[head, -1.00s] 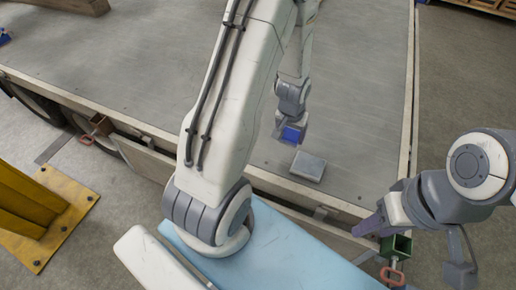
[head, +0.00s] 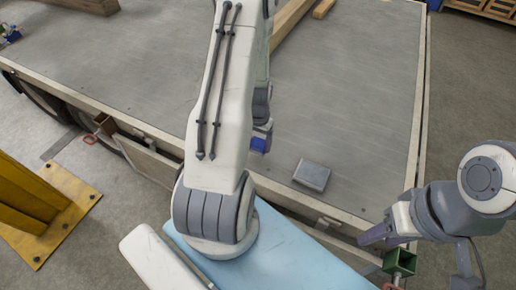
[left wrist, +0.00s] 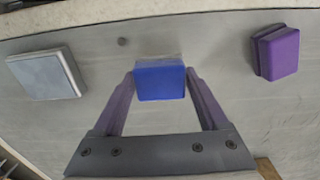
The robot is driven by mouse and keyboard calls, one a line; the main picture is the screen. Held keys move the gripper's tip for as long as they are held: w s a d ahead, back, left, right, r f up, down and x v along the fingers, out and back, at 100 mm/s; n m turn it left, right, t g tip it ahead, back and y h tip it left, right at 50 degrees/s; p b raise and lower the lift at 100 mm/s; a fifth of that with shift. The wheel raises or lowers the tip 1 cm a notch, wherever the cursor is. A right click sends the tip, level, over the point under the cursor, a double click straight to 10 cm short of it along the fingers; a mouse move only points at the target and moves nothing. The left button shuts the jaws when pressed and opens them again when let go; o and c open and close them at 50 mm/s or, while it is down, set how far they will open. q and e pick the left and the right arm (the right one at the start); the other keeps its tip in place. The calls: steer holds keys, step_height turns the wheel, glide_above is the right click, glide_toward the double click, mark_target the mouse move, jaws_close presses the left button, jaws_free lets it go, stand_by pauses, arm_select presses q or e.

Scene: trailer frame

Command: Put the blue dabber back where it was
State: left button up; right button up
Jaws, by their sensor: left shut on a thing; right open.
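The blue dabber (head: 259,145) shows below my left arm in the head view, over the grey trailer bed (head: 360,110). In the left wrist view the blue dabber (left wrist: 160,82) sits between the fingertips of my left gripper (left wrist: 162,88), which is shut on it. I cannot tell whether its underside touches the bed. My right gripper (head: 374,236) is open and empty by the bed's front edge, at the right.
A flat grey tin (head: 311,175) lies right of the dabber; it is at left in the wrist view (left wrist: 45,73). A purple block (left wrist: 276,52) lies at the other side, hidden in the head view. Timbers (head: 290,22) lie further back. A green bracket (head: 400,262) is at the edge.

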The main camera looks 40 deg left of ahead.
mark_target(258, 149)
arm_select(q)
step_height(258, 149, down, 4)
steer(key=shift+a+f, duration=0.1)
steer(key=o, duration=1.4)
step_height(258, 149, up, 12)
steer(key=shift+r, duration=0.1)
steer(key=s+d+r+m, duration=0.1)
steer(key=d+r+m, duration=0.1)
steer(key=d+r, duration=0.35)
steer(key=d+r+m, duration=0.1)
steer(key=d+r, duration=0.1)
steer(key=d, duration=0.6)
steer(key=s+d+r+m, duration=0.1)
steer(key=d+r+m, duration=0.1)
steer(key=d+r, duration=0.35)
steer(key=s+d+r+m, duration=0.1)
steer(key=s+d, duration=0.3)
steer(key=s+d+r+m, duration=0.1)
steer(key=s+d+m, duration=0.1)
steer(key=s+d, duration=0.2)
steer(key=s+d+r+m+h, duration=0.1)
steer(key=s+d+r, duration=0.1)
steer(key=s+d, duration=0.2)
steer(key=shift+s+m, duration=0.4)
steer(key=shift+s, duration=0.7)
